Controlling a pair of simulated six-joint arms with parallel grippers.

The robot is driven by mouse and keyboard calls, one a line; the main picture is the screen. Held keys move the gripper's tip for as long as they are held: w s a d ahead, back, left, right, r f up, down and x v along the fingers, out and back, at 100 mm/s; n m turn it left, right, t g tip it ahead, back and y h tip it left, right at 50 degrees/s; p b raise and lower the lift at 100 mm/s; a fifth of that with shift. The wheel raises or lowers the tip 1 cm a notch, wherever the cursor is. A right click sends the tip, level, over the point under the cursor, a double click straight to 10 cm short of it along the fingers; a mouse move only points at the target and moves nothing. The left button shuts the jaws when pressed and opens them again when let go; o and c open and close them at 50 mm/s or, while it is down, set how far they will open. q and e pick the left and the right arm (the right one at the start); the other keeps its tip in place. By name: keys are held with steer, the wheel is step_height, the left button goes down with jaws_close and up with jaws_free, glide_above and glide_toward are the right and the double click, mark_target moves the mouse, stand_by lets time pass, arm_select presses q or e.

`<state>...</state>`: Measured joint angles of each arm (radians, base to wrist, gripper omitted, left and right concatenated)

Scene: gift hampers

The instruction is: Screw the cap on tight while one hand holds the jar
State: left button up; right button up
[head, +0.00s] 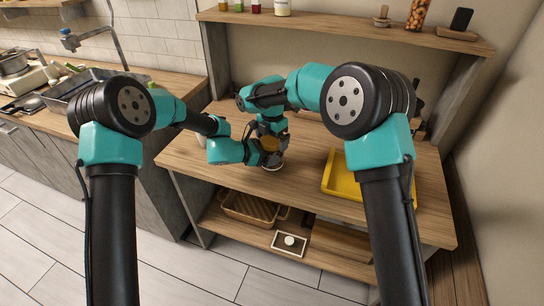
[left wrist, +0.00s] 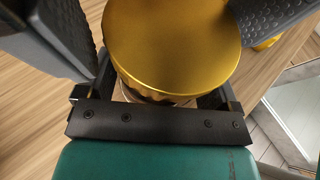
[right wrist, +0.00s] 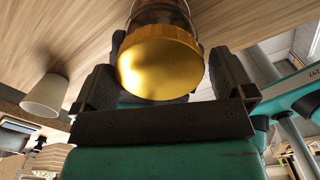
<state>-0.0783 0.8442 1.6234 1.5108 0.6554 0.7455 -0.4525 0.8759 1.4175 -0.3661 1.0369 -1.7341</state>
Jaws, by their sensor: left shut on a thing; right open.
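A jar with a gold cap (head: 270,144) stands near the front edge of the wooden table. In the left wrist view the round gold cap (left wrist: 172,45) sits on the jar mouth, with a strip of glass and dark contents below. My left gripper (head: 268,158) comes in low from the left and is shut on the jar. My right gripper (right wrist: 165,82) is open, its textured fingers on both sides of the cap (right wrist: 160,68). The clear jar (right wrist: 163,12) shows beyond the cap there. How tight the cap is cannot be told.
A yellow tray (head: 341,190) lies on the table to the right. A white cup (right wrist: 47,95) stands beside the jar area. A shelf (head: 340,26) with bottles runs along the back. A basket (head: 250,209) sits on the lower shelf.

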steer(key=shift+r, duration=2.25)
steer(key=shift+r, duration=0.1)
step_height(320, 180, up, 3)
steer(key=shift+r, duration=0.15)
steer(key=shift+f, duration=4.05)
steer(key=shift+c, duration=0.5)
